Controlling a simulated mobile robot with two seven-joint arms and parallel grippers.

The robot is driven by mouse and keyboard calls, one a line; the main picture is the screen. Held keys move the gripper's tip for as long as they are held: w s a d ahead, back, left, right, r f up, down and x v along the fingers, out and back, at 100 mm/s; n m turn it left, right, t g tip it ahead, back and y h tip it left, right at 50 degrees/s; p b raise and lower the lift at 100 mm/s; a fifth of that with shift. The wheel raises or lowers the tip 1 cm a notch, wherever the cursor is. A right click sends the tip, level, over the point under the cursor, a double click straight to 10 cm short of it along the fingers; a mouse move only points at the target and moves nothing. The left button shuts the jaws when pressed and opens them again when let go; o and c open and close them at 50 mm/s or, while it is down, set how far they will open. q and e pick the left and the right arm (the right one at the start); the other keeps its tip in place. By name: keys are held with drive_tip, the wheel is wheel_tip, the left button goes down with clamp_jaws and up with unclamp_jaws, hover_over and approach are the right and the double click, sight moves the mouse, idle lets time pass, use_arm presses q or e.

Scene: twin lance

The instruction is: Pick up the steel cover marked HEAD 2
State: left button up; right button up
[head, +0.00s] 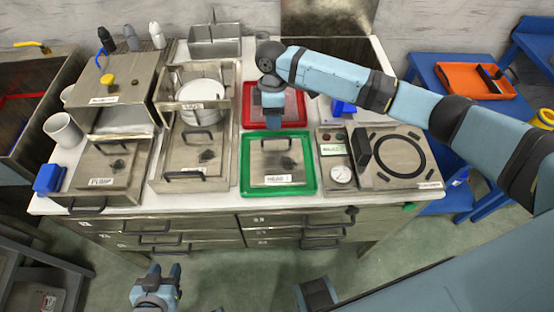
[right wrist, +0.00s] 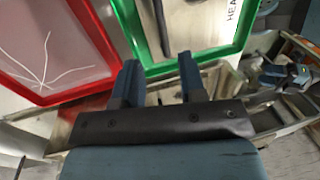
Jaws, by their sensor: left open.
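A steel cover (head: 262,163) with a dark bar handle lies in the green tray (head: 245,178). Its label starts with HEAD; the number looks like 1 but is small. In the right wrist view the cover (right wrist: 200,22) is cut off by the frame. Another steel cover (head: 168,170) lies left of the green tray; its label is too small to read. My right gripper (head: 272,120) is above the red tray (head: 302,120), near the green tray's back edge. Its fingers (right wrist: 158,78) are apart and empty. My left gripper (head: 164,270) is open, low in front of the bench.
A PUMP cover (head: 92,165) lies at the left. Pale lines mark the red tray's surface (right wrist: 45,45). Drawers with handles (head: 272,228) front the bench; the floor before them is clear.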

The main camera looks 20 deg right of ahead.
sight(273, 138)
drive_tip(key=shift+s+a+f, duration=0.1)
drive_tip(key=shift+s+f, duration=0.2)
drive_tip(key=shift+f, duration=0.85)
drive_tip(key=shift+s+a+f, duration=0.1)
drive_tip(key=shift+s+f, duration=0.2)
drive_tip(key=shift+f, duration=0.8)
drive_tip(key=shift+s+a+f, duration=0.1)
drive_tip(key=shift+s+f, duration=0.2)
drive_tip(key=shift+f, duration=0.85)
clamp_jaws()
